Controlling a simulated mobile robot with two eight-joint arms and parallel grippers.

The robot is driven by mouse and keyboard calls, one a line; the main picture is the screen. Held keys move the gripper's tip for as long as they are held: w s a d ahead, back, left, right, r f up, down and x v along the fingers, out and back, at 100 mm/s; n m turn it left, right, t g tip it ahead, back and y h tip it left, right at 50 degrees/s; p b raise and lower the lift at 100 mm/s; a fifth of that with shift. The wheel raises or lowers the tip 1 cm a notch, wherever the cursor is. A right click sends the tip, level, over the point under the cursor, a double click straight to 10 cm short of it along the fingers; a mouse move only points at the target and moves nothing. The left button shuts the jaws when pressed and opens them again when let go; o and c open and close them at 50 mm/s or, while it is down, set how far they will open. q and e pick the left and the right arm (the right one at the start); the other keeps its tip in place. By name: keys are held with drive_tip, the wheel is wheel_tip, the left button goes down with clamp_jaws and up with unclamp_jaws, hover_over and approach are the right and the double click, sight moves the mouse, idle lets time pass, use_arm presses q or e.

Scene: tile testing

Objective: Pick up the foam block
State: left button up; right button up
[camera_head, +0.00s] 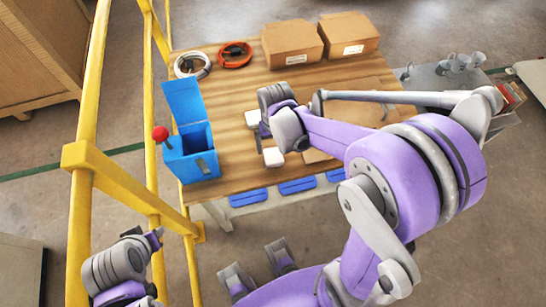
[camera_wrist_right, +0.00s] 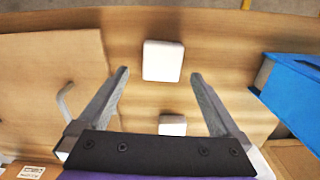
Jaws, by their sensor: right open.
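Two white blocks lie on the wooden table. The larger-looking one (camera_wrist_right: 162,61) lies between and just past my right fingertips in the right wrist view; in the head view it is the nearer white block (camera_head: 273,157). The smaller-looking one (camera_wrist_right: 172,125) shows between the fingers, partly hidden by the gripper's base; it is the farther block (camera_head: 253,118) in the head view. I cannot tell which is foam. My right gripper (camera_wrist_right: 160,75) is open and empty above the table. My left arm's end (camera_head: 120,268) is at the lower left; its fingers are unclear.
A blue open box (camera_head: 193,160) stands left of the blocks, beside a red-knobbed lever (camera_head: 160,134). Cardboard boxes (camera_head: 292,42) and cable coils (camera_head: 235,54) sit at the back. Flat cardboard (camera_wrist_right: 60,90) lies on the other side. Yellow rails (camera_head: 88,160) stand at the left.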

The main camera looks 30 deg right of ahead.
sight(274, 155)
wheel_tip(274, 155, down, 6)
drive_tip(key=shift+a+r+b, duration=0.1)
drive_tip(key=shift+a+b, duration=0.05)
drive_tip(key=shift+b, duration=0.15)
drive_tip(key=c, duration=1.2)
drive_tip(key=shift+c, duration=0.2)
